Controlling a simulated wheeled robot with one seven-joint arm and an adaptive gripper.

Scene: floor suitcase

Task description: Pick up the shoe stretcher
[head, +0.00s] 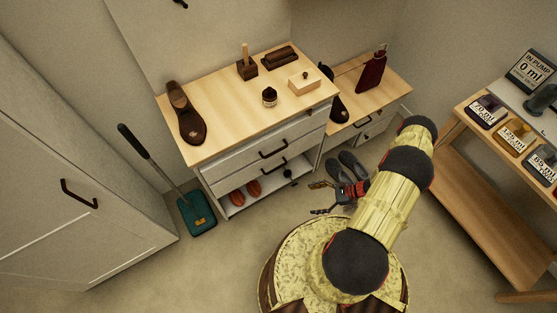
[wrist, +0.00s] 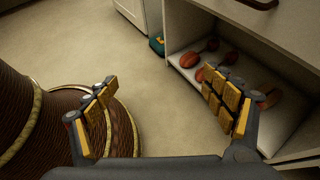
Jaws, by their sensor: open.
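Reddish-brown pieces that look like shoe stretchers lie on the low open shelf of the wooden-topped cabinet, one (head: 237,197) to the left and another (head: 254,189) to its right. In the wrist view, a stretcher (wrist: 189,59) with a rounded toe and small knob lies at the shelf's left. More such pieces, partly hidden by my right finger, lie farther right. My gripper (head: 316,198) is open and empty, low over the floor to the right of the shelf. In the wrist view my gripper (wrist: 158,80) has its fingers spread, with bare floor between them.
A drawer unit (head: 245,152) rises above the shelf; its top bears a brown shoe (head: 190,122), brushes and a jar. A green dustpan (head: 197,213) stands left of it. Dark shoes (head: 350,162) are on the floor behind my gripper. A wooden table (head: 500,165) stands right.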

